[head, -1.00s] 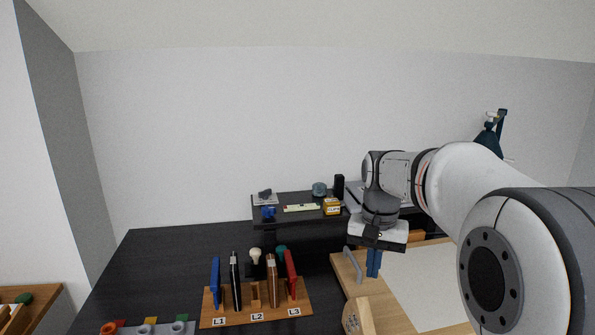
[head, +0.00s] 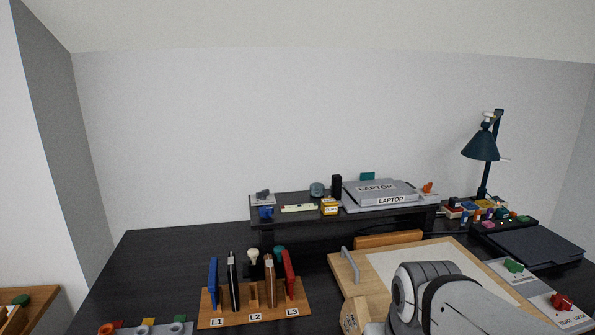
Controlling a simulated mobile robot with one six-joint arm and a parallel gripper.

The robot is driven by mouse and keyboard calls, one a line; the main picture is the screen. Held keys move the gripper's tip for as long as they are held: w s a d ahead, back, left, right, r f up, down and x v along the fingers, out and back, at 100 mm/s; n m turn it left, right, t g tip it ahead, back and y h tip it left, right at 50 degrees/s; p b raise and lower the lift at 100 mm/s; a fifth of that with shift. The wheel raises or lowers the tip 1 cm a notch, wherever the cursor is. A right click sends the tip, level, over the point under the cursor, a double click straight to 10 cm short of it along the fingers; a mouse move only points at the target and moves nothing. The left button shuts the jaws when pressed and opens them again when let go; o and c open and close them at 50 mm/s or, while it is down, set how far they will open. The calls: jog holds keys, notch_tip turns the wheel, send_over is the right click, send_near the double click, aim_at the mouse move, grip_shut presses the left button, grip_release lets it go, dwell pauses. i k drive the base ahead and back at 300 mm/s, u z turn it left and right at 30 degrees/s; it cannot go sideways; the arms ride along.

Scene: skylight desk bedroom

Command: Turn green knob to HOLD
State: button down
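A green knob (head: 513,265) sits on a pale plate (head: 497,268) at the right side of the desk in the head view. The lettering on its plate is too small to read, so I cannot tell which setting the knob is at. My gripper is not in view; only part of my arm shows at the bottom, right of centre, over the wooden board. The arm is to the left of the green knob and apart from it in the picture.
A red knob (head: 561,301) on a labelled plate is just nearer than the green one. A dark flat pad (head: 538,247) lies behind them. A wooden board (head: 345,270) with a handle (head: 350,265), a tool rack (head: 255,312) and a laptop shelf (head: 340,218) stand leftward.

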aim_at(513, 266)
jog(key=k, duration=1.95)
jog(key=z, duration=0.8)
jog(key=i, duration=1.2)
jog(key=z, duration=0.55)
jog(key=i, duration=1.2)
jog(key=u, duration=0.65)
jog(key=i, duration=0.45)
jog(key=u, duration=0.5)
